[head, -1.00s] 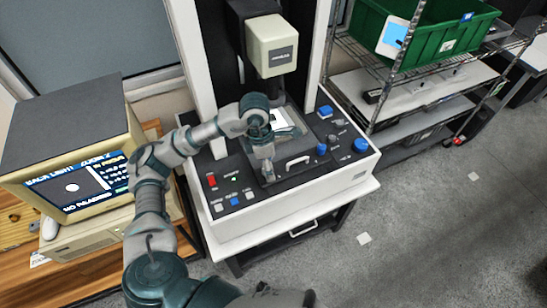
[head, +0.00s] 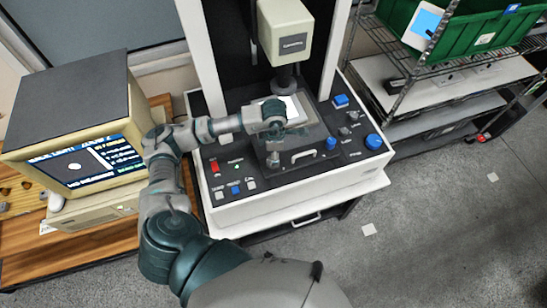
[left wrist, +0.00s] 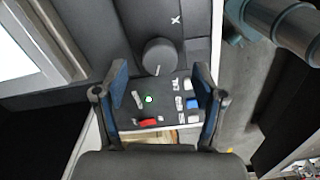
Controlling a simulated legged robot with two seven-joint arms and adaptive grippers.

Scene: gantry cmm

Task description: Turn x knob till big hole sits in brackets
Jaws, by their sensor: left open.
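In the left wrist view, a round dark grey knob (left wrist: 159,56) with a pale index line stands beside a white X mark. My left gripper (left wrist: 158,78) is open, its two blue-lined fingers spread to either side below the knob in the picture, with nothing held. In the head view my left gripper (head: 273,150) is over the front of the machine's stage, and its fingers are hard to make out. Brackets are too small to tell. My right gripper is not in view.
The optical head (head: 287,35) hangs above the stage. A wire rack with a green bin (head: 470,30) stands at right.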

